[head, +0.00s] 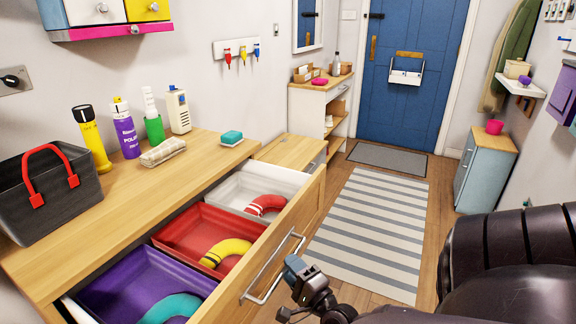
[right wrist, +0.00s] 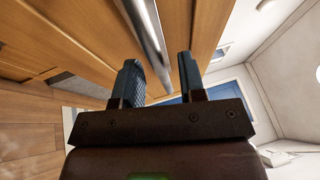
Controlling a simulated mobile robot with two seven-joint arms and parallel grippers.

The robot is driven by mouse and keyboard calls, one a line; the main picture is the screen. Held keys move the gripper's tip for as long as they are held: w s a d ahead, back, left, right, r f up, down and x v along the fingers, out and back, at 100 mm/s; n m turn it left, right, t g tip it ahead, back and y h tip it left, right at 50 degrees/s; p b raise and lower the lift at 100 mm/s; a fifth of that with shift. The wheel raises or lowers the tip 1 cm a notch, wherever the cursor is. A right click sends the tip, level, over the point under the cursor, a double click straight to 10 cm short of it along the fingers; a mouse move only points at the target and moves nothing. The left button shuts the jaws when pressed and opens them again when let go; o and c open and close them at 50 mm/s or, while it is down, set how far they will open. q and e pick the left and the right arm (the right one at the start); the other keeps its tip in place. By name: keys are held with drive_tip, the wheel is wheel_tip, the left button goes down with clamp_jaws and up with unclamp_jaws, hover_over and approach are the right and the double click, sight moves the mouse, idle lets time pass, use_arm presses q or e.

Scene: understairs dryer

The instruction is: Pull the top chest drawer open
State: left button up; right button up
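The top drawer (head: 262,262) of the wooden chest (head: 150,195) is pulled well out. Inside, a purple tray (head: 105,290), a red tray (head: 190,232) and a white tray (head: 240,188) show, each with a curved, sock-like item. A metal bar handle (head: 277,266) is on the drawer front; the bar also shows in the right wrist view (right wrist: 150,35). My right gripper (head: 293,268) is just right of the handle. In the right wrist view its fingers (right wrist: 158,78) are apart, with the bar passing in line with the gap between them. My left gripper is out of view.
On the chest top are a black basket (head: 45,190), several bottles, a folded cloth (head: 163,152) and a teal sponge (head: 231,138). A striped rug (head: 370,230) lies on clear floor to the right. A blue cabinet (head: 482,175) stands at the right wall.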

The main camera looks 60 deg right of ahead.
drive_tip(key=v, duration=0.9)
drive_tip(key=shift+s, duration=0.1)
idle(0.3)
